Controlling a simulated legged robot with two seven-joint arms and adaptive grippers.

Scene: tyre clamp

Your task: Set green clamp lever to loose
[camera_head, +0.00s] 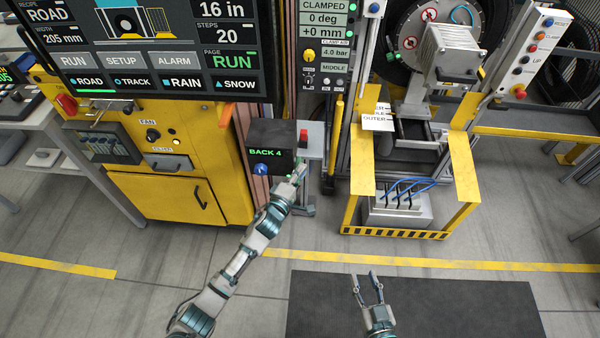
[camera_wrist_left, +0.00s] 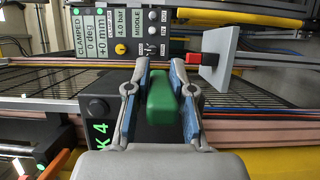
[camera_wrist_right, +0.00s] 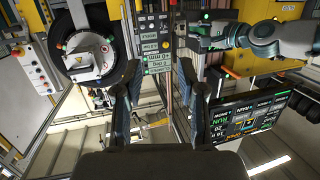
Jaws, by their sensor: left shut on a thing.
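The green clamp lever (camera_wrist_left: 161,98) shows in the left wrist view between the two fingers of my left gripper (camera_wrist_left: 157,85), which is shut on it. In the head view my left gripper (camera_head: 298,175) is at the right side of the dark box (camera_head: 266,140) reading "BACK 4", and its fingers mostly hide the lever there. The clamp panel (camera_head: 325,40) reads "CLAMPED", "0 deg", "+0 mm" and "MIDDLE"; it also shows in the left wrist view (camera_wrist_left: 119,30). My right gripper (camera_head: 368,290) is open and empty above the dark mat; its spread fingers show in the right wrist view (camera_wrist_right: 128,85).
A red block or button (camera_head: 303,136) on a grey bracket stands just right of the dark box. A yellow cabinet (camera_head: 170,195) is at left, and the tyre machine (camera_head: 425,50) with a yellow frame is at right. The floor and dark mat (camera_head: 450,305) are clear.

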